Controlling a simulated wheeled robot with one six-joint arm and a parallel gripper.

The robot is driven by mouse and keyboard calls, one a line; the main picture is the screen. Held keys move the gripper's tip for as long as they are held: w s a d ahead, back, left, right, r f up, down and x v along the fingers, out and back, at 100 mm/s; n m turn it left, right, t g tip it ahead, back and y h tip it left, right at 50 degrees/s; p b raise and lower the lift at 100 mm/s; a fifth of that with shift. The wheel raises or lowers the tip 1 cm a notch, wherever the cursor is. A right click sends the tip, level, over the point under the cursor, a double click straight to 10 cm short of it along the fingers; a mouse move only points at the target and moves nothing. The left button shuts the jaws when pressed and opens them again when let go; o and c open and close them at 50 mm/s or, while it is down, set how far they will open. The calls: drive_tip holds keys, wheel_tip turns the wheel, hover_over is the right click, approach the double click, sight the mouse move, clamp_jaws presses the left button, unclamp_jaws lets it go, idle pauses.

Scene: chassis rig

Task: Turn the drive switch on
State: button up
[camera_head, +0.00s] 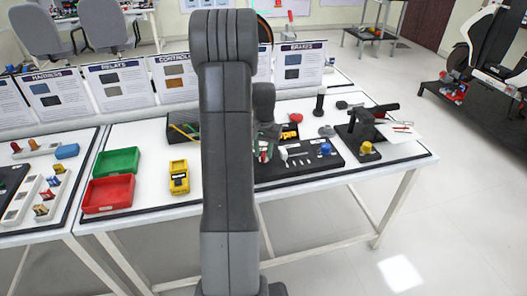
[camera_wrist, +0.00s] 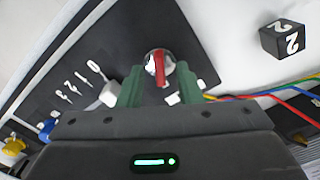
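The drive switch appears to be the round, pale knob with a red bar (camera_wrist: 159,66) on the black panel (camera_wrist: 120,42) in the wrist view. The red bar runs nearly upright in that picture. My gripper (camera_wrist: 160,76) has green fingers, one on each side of the knob. The fingers are apart, and I cannot tell whether they touch it. In the head view my gripper (camera_head: 264,152) is over the left part of the black panel (camera_head: 325,165), partly behind my arm. The knob cannot be made out there.
A black cube marked 2 (camera_wrist: 284,40) and coloured wires (camera_wrist: 270,95) lie right of the panel in the wrist view.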

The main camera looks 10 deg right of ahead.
sight(263, 154)
wheel_tip(263, 154, up, 13)
drive_tip(key=shift+r, duration=0.2)
drive_tip(key=shift+f, duration=0.1)
wheel_tip(263, 154, down, 14)
drive_tip(key=shift+r, duration=0.15)
idle(0.6)
drive_tip(key=shift+r, duration=0.1)
drive_tip(key=shift+f, duration=0.35)
drive_tip(key=shift+r+n, duration=0.2)
drive_tip(key=shift+n, duration=0.2)
drive_tip(key=n, duration=0.4)
drive_tip(key=shift+n, duration=0.3)
drive_tip(key=n+b, duration=0.1)
drive_tip(key=n, duration=0.6)
drive_tip(key=shift+r, duration=0.1)
wheel_tip(263, 154, up, 11)
drive_tip(key=shift+p, duration=0.3)
idle(0.9)
